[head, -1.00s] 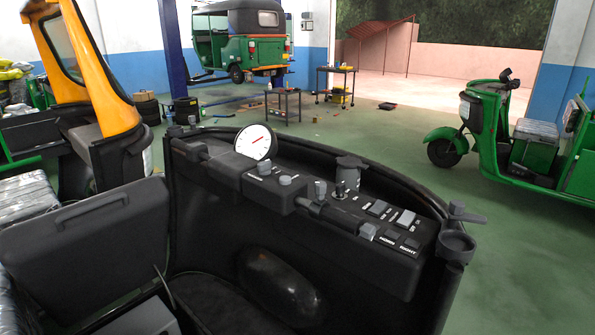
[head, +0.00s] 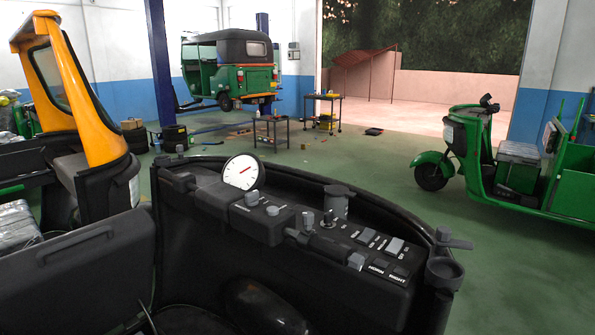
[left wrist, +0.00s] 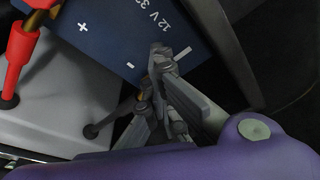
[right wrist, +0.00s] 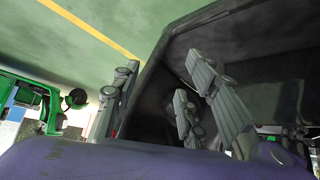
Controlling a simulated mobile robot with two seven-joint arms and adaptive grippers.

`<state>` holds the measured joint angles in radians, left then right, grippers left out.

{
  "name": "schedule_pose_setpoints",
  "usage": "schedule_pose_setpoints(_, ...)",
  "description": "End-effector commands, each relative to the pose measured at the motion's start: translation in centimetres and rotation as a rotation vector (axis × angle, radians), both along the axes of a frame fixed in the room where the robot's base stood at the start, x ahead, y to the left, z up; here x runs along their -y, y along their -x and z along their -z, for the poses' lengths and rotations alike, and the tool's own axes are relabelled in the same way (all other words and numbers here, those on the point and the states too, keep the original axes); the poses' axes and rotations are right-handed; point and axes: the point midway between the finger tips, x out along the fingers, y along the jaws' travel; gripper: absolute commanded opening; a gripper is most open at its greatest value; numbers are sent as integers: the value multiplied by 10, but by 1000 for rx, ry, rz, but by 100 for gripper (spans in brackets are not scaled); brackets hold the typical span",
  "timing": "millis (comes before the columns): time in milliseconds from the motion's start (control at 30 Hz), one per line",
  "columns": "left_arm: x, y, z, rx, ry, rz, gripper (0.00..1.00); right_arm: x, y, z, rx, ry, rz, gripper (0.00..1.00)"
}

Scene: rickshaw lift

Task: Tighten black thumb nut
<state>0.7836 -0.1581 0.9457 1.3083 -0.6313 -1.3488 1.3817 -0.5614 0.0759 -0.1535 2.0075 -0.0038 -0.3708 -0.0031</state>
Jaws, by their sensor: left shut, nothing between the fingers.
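In the left wrist view, my left gripper (left wrist: 153,75) is shut and empty beside a dark blue battery (left wrist: 110,35) marked plus, minus and 12 V. Its fingertips are near the minus mark. A small brassy part shows behind the fingers, and a dark cable enters a grey surface (left wrist: 75,95) close by. I cannot clearly make out the black thumb nut; the fingers may hide it. In the right wrist view, my right gripper (right wrist: 160,70) is open and empty. Neither gripper shows in the head view.
The black rickshaw dashboard (head: 290,225) with a white gauge (head: 241,171) fills the head view's middle. A dark panel (right wrist: 260,70) rises close to my right gripper. A green vehicle (head: 500,160) stands at the right, with open floor before it.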

Motion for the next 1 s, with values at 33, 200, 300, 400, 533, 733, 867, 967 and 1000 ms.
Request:
schedule_pose_setpoints(33, -2, 5, 2, -7, 0, -4, 0, 0, -1, -2, 2, 0, 0, 40)
schedule_pose_setpoints(200, -1, 6, 1, -6, -1, -3, 0, 0, -3, -7, 10, -1, 2, 40)
schedule_pose_setpoints(300, 0, 7, 1, -6, -1, -3, 0, 0, -5, -10, 14, -2, 3, 40)
schedule_pose_setpoints(400, 0, 8, 1, -7, 1, -3, 0, 0, -5, -13, 16, -1, 4, 40)
schedule_pose_setpoints(533, 1, 10, 1, -6, -1, -2, 0, 1, -4, -16, 16, -3, 5, 40)
schedule_pose_setpoints(733, 2, 12, 1, -7, 0, -3, 0, 1, -3, -18, 15, -3, 7, 40)
schedule_pose_setpoints(867, 2, 12, 2, -7, 1, -3, 0, 1, -2, -18, 14, -3, 7, 40)
schedule_pose_setpoints(967, 2, 12, 2, -7, 0, -3, 0, 1, -2, -17, 13, -2, 7, 40)
schedule_pose_setpoints(1000, 2, 12, 2, -7, 0, -3, 0, 1, -2, -17, 14, -3, 6, 40)
